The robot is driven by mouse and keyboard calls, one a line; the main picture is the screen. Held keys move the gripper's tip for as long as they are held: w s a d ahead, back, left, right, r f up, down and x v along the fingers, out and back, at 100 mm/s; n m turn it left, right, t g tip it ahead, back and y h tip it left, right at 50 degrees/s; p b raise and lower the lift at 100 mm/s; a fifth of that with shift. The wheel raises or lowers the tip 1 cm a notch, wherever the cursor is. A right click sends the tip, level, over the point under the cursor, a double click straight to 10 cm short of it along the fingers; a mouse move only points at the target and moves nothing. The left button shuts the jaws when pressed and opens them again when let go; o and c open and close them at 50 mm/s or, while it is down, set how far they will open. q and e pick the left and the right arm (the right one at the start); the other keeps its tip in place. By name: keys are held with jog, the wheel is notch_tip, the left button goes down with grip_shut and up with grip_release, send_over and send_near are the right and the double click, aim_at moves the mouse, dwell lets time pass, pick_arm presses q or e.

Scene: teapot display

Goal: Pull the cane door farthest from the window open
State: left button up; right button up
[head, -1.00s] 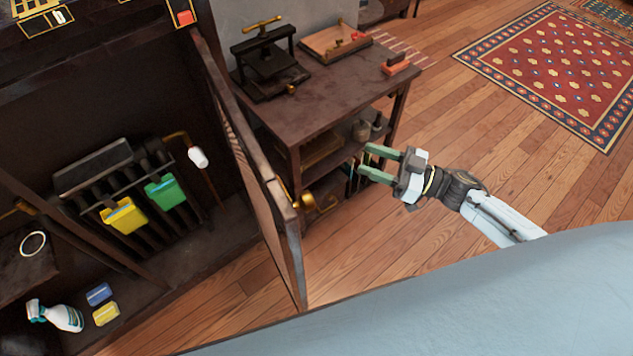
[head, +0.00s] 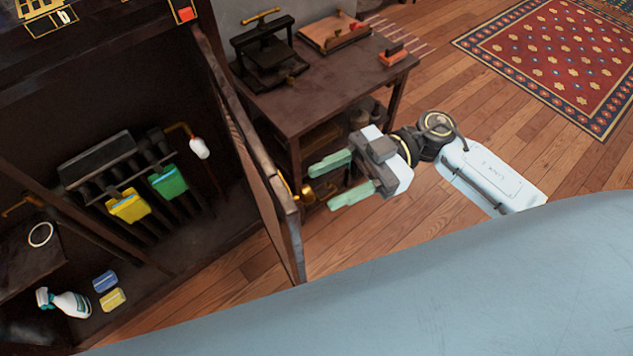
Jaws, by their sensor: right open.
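A cabinet door (head: 287,235) stands swung out from the dark cabinet, seen nearly edge-on, so its face panel is mostly hidden. A brass knob (head: 308,194) sticks out on the door's right side, near its free edge. My right gripper (head: 338,183) is open and empty, its two green fingers pointing left towards the knob. The fingertips lie close to the knob in the picture; I cannot tell whether they touch it. My left gripper is not in view. No window shows.
The open cabinet holds a yellow container (head: 127,206), a green container (head: 168,182), a spray bottle (head: 66,303) and sponges (head: 112,299). A dark side table (head: 322,95) with a small press (head: 266,60) stands behind my right gripper. Wooden floor (head: 480,120) is clear towards the patterned rug (head: 560,65).

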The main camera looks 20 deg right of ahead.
jog(key=a, duration=0.3)
jog(key=shift+s+a, duration=0.1)
jog(key=shift+s, duration=0.15)
grip_shut()
